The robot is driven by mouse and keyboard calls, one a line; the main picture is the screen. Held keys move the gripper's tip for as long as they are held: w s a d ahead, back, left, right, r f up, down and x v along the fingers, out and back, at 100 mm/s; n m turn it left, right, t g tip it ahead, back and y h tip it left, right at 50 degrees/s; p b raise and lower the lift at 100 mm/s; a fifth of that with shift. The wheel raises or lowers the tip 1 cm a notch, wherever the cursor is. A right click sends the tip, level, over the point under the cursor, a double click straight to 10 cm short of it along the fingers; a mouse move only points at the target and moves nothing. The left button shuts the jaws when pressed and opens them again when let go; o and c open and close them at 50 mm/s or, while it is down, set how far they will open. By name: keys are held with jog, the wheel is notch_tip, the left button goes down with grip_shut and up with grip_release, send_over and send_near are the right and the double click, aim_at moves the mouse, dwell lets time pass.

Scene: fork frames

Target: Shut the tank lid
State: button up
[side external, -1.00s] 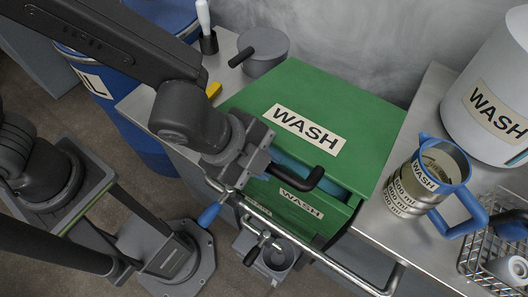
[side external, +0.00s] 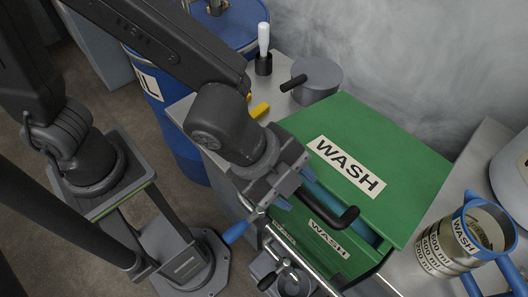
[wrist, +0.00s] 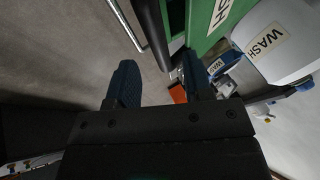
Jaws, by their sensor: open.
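The green tank lid (side external: 405,170), with a WASH label on top and a black bar handle (side external: 338,221) at its front, lies over the green tank (side external: 335,248). A teal strip shows in a gap under the lid's front edge, so the lid looks slightly raised there. My gripper (side external: 293,187) is at the lid's front left corner, close to the handle's left end; I cannot tell whether it touches. In the wrist view, my gripper's two dark blue fingers (wrist: 160,78) are apart with nothing between them. Green tank parts (wrist: 208,22) show beyond the right finger.
A metal rail (side external: 285,240) runs along the front of the bench. A blue-rimmed measuring jug (side external: 447,243) stands right of the tank. A grey pot (side external: 318,78) and a white-handled tool (side external: 263,40) stand behind left. A blue drum (side external: 180,125) is at the left.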

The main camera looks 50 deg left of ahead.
jog(key=v, duration=1.1)
jog(key=shift+c, duration=0.2)
jog(key=c, duration=0.3)
jog(key=shift+w+d+r, duration=0.1)
jog(key=shift+w, duration=0.1)
jog(key=shift+c, duration=0.7)
jog(key=w+d+g+y, duration=0.1)
jog(key=w, duration=0.1)
jog(key=w+d+g+y, duration=0.1)
jog(key=w, duration=0.1)
jog(key=w+d+r+n+g+y, duration=0.1)
jog(key=w, duration=0.1)
jog(key=shift+w+d+g, duration=0.35)
jog(key=shift+w+g, duration=0.05)
grip_shut()
jog(key=w+d+g+y, duration=0.1)
jog(key=w+d+g, duration=0.1)
jog(key=w+g, duration=0.3)
jog(key=s+f+g, duration=0.1)
jog(key=s+f, duration=0.3)
jog(key=f, duration=0.8)
jog(key=shift+s+y, duration=0.2)
jog(key=shift+y, duration=0.1)
